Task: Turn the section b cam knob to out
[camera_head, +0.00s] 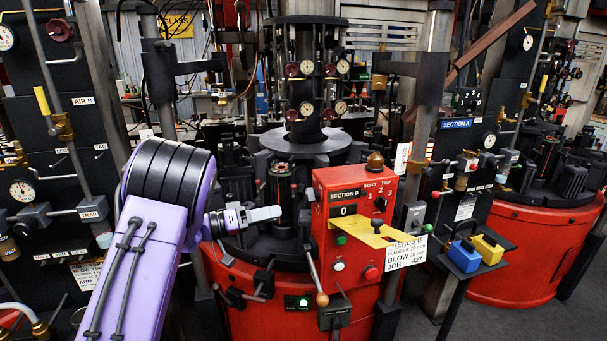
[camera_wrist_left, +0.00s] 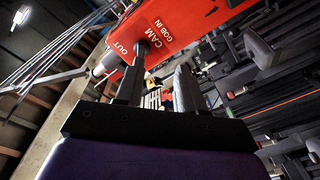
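The red section B box (camera_head: 343,205) stands in the middle of the head view. The cam knob is not visible in the head view. In the left wrist view, the red panel (camera_wrist_left: 185,25) carries the labels OUT, CAM and GOB IN. A small dark knob (camera_wrist_left: 153,38) sits among these labels, just beyond the fingertips. My left gripper (camera_head: 279,212) points right toward the left side of the box. Its two fingers (camera_wrist_left: 162,58) stand apart with nothing visible between them. I cannot tell whether a finger touches the knob. My right gripper is not in view.
Blue and yellow blocks (camera_head: 464,257) rest on a small shelf at right. Dark mould machinery stands behind.

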